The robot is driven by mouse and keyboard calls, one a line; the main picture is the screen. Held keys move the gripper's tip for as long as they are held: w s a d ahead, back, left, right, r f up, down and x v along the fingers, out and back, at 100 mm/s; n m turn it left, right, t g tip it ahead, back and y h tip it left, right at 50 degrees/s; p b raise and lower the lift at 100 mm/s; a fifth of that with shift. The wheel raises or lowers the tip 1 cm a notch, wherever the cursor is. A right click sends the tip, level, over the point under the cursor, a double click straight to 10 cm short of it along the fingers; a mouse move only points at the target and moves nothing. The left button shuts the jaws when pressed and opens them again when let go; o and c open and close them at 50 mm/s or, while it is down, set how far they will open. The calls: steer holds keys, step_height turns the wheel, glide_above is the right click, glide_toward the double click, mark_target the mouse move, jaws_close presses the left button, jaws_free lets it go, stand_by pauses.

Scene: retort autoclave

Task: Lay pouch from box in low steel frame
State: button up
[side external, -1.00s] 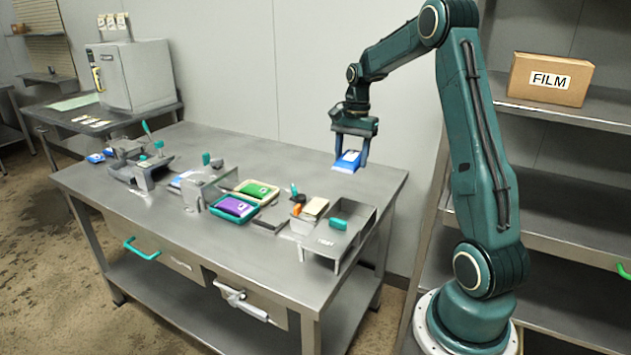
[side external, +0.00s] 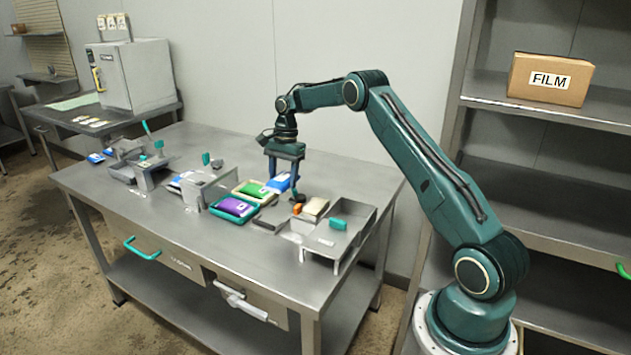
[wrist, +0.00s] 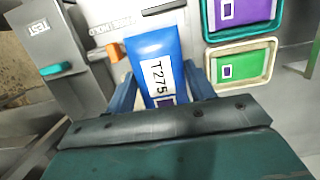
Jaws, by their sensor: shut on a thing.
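A blue pouch (side external: 278,184) with a white label reading T275 is held between the two fingers of my gripper (side external: 284,180). In the wrist view the pouch (wrist: 150,45) lies lengthwise between the fingers (wrist: 162,92), its far end reaching beyond them. In the side view it is beside the green pouch's tray, seemingly just above the table; the exact gap cannot be told.
A purple pouch (side external: 234,206) and a green pouch (side external: 254,190) lie in trays left of my gripper. The table's back edge area is clear.

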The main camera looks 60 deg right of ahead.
mark_target(278, 174)
steer(key=shift+w+a+f, duration=0.7)
steer(key=shift+w+f, duration=0.15)
steer(key=shift+w, duration=0.2)
steer(key=shift+f, duration=3.95)
steer(key=shift+f, duration=0.1)
steer(key=o, duration=1.1)
steer(key=shift+f, duration=0.1)
steer(key=shift+d+r, duration=0.25)
steer(key=shift+r, duration=1.05)
steer(key=shift+d+r, duration=0.2)
steer(key=shift+r, duration=1.05)
steer(key=shift+d+r, duration=0.25)
steer(key=shift+r, duration=1.05)
steer(key=shift+r, duration=0.1)
